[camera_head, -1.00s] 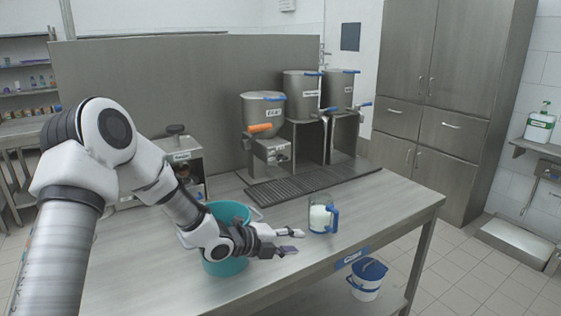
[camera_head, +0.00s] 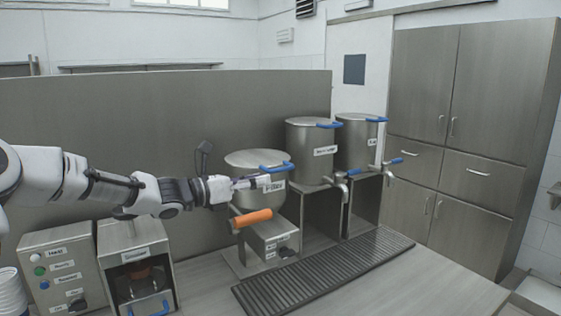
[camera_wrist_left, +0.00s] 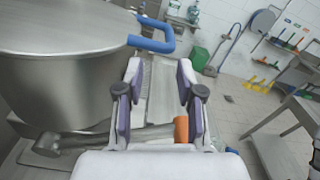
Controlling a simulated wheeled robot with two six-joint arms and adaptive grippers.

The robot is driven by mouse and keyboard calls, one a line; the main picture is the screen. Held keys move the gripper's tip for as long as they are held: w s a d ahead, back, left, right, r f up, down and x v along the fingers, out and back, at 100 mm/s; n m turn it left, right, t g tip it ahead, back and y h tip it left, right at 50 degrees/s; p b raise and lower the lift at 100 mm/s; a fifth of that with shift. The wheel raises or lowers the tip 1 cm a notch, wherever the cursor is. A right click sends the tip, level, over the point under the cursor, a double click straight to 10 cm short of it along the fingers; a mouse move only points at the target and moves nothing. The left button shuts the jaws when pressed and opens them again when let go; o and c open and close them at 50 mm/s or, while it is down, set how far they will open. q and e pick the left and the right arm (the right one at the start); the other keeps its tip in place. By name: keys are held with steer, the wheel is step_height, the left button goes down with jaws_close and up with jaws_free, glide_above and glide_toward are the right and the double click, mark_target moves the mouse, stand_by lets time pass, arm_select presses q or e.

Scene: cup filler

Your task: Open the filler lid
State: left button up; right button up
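The filler (camera_head: 238,196) is a steel pot on a stand with an orange lever (camera_head: 252,218). Its flat steel lid (camera_head: 250,158) is down on the pot. A blue lid handle (camera_head: 277,168) sticks out at the right side of the rim. My left gripper (camera_head: 258,182) is in front of the pot, a little below and left of the handle. In the left wrist view its two fingers (camera_wrist_left: 159,75) are apart with nothing held between them. There the blue handle (camera_wrist_left: 152,42) shows above the fingers, toward the left one, with the pot at left.
Two other steel pots (camera_head: 312,150) (camera_head: 357,142) with blue handles and taps stand to the right. A drip grate (camera_head: 320,272) lies in front. Control boxes (camera_head: 60,272) stand at the lower left. A tall steel divider (camera_head: 120,110) is behind.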

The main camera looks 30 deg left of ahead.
mark_target(283, 169)
arm_select(q)
steer(key=x, duration=0.2)
steer(key=r+p+x, duration=0.1)
steer(key=x, duration=0.2)
steer(key=p+x, duration=0.1)
steer(key=x, duration=0.1)
steer(key=shift+d+r, duration=0.3)
steer(key=shift+s+d+r, duration=0.1)
steer(key=shift+s+r, duration=0.15)
steer(key=shift+c, duration=0.3)
jaws_close()
